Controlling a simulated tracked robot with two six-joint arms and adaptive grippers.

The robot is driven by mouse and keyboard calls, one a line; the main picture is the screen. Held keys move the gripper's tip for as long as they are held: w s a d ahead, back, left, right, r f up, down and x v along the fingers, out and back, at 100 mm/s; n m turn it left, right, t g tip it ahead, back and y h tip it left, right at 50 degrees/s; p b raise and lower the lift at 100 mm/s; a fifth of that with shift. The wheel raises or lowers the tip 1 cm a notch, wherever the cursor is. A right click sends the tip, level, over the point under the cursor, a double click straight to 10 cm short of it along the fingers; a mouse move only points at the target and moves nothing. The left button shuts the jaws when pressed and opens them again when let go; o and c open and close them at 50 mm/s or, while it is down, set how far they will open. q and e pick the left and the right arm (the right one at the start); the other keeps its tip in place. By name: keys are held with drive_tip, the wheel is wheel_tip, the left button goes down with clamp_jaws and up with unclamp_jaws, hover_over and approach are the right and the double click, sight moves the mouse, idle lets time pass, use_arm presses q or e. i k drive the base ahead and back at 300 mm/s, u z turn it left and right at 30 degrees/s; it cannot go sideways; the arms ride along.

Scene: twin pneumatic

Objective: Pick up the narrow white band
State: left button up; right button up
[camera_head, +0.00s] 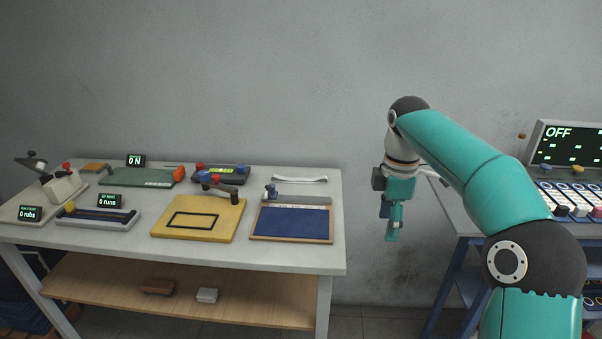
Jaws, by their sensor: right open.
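A narrow white band (300,179) lies flat near the back right of the white table, behind the blue board. My right gripper (392,236) hangs pointing down in the gap to the right of the table, well apart from the band. It is open, and I see nothing held in it, though its fingers show nearly edge-on. My left gripper is not in view.
The white table (290,258) carries a blue board (290,224), a yellow board (198,232), a green board (140,177) and small devices with displays. A second table with an "OFF" screen (565,146) stands at right. A grey wall is behind.

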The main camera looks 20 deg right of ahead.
sight(280, 179)
drive_tip(key=u, duration=0.05)
drive_tip(key=i, duration=1.6)
